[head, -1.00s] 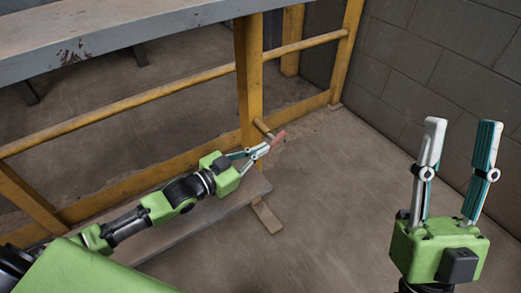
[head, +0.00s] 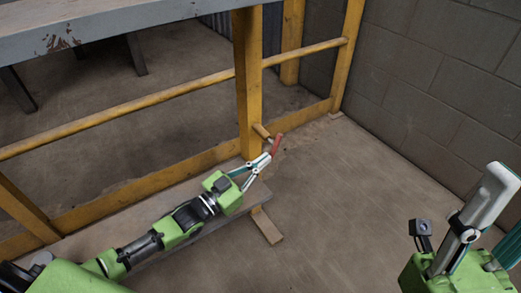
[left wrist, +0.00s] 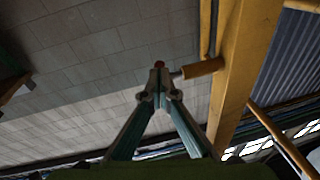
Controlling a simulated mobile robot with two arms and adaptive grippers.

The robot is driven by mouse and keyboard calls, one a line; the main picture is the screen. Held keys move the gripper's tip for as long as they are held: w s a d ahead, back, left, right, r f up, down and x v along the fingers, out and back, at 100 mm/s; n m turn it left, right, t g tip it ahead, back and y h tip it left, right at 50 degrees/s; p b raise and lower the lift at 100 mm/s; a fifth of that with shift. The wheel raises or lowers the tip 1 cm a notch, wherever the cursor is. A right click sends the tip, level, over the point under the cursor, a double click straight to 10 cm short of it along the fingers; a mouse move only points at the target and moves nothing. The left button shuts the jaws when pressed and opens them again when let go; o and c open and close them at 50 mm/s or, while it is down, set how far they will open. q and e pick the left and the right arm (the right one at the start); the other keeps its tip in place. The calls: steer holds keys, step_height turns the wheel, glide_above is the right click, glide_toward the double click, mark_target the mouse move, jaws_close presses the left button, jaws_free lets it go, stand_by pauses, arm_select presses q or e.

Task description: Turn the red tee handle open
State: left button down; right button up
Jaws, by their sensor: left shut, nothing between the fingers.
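The red tee handle (head: 277,144) shows as a short red bar beside the yellow post, at the end of a yellow-brown stub (head: 262,131). My left gripper (head: 267,160) is shut and empty, with its tips at the lower end of the red bar, seemingly touching it. In the left wrist view a small red end (left wrist: 159,64) shows just beyond the closed fingertips (left wrist: 159,76); the fingers hide the rest. The stub (left wrist: 203,68) joins the post there. My right gripper (head: 503,212) is raised at the right edge, fingers apart, partly cut off, far from the handle.
The yellow post (head: 249,90) and rails (head: 130,108) carry a grey worn top (head: 120,25). A low plank (head: 222,212) lies beneath my left arm. A block wall (head: 440,75) stands at the right. The floor (head: 340,200) between the grippers is clear.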

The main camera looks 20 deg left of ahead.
arm_select(q)
steer(key=shift+w+d+f, duration=0.1)
steer(key=shift+d+f, duration=0.05)
steer(key=shift+f, duration=0.15)
stand_by(0.5)
